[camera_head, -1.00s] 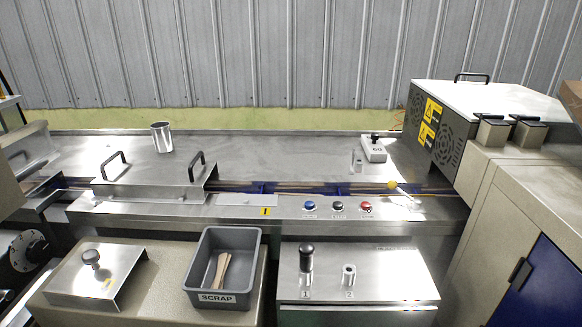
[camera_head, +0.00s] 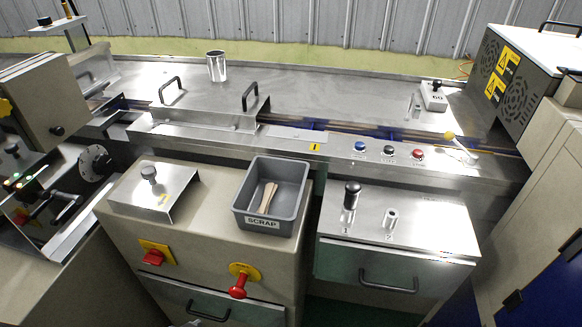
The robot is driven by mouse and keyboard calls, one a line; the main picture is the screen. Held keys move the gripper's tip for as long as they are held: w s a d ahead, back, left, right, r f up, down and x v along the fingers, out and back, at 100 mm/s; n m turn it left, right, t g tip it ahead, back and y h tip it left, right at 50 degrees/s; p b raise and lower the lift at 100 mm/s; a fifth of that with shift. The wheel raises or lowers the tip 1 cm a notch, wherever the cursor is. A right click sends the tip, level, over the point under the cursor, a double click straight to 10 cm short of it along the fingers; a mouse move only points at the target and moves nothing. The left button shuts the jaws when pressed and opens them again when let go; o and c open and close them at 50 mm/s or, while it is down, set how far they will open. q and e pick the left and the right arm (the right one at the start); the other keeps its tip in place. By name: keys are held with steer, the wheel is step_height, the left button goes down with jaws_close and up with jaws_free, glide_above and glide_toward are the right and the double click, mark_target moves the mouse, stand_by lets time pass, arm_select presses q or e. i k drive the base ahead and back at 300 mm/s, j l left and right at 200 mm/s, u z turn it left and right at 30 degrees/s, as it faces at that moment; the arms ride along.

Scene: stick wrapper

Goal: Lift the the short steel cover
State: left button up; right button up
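A short steel cover (camera_head: 156,196), a bent sheet with one round knob on top, sits on the beige cabinet at the left front. A longer steel cover (camera_head: 205,112) with two black handles lies over the channel behind it. Both covers look seated, and nothing touches them.
A grey scrap bin (camera_head: 247,205) holding wooden sticks stands right of the short cover. A red switch (camera_head: 153,257) and a red knob (camera_head: 239,288) stick out of the cabinet front. A steel cup (camera_head: 216,66) stands at the back.

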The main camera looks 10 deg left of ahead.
mark_target(152, 188)
steer(key=u, duration=1.25)
